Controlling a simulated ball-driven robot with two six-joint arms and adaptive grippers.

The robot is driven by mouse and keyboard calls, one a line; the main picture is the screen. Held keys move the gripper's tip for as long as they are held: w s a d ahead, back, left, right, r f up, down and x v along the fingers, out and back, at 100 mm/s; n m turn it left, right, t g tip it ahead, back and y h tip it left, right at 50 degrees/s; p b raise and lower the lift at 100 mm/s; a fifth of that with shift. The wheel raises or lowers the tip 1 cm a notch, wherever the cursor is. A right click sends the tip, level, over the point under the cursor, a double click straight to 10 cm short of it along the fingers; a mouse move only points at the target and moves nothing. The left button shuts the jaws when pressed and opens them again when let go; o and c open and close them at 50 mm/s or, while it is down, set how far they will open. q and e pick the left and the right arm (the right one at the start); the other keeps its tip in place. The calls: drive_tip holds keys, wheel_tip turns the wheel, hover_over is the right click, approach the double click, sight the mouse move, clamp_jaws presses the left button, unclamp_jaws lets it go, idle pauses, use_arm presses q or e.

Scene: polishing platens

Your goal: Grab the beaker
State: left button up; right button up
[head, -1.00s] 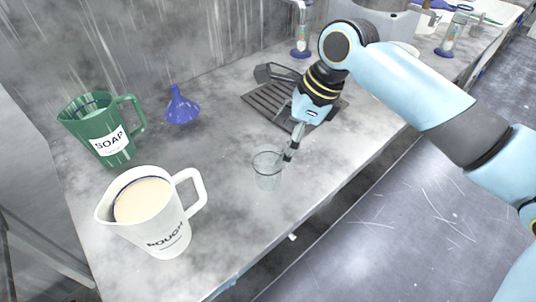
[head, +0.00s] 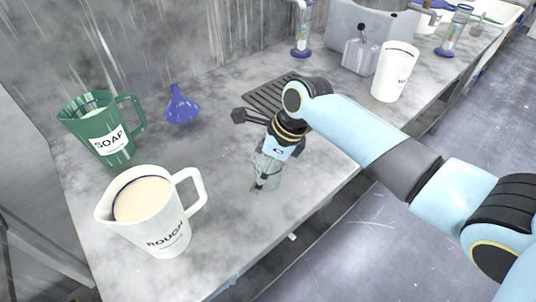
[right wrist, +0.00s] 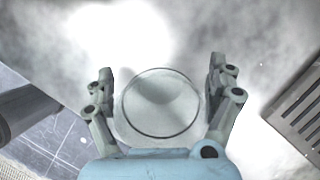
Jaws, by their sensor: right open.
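The clear glass beaker (head: 268,172) stands on the grey counter in the middle of the head view, partly hidden by my right gripper (head: 266,165). In the right wrist view the beaker (right wrist: 160,103) shows as a round rim from above. It lies between the two spread fingers of my right gripper (right wrist: 162,90), with a small gap on each side. The right gripper is open. My left gripper is not in view.
A white ROUGH jug (head: 152,215) stands left of the beaker, with a green SOAP jug (head: 103,128) and a blue funnel (head: 181,104) behind. A slotted drain rack (head: 272,95) lies behind the gripper. The counter's front edge (head: 262,250) is close.

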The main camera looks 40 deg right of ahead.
drive_tip(key=c, duration=1.2)
drive_tip(key=shift+r, duration=0.1)
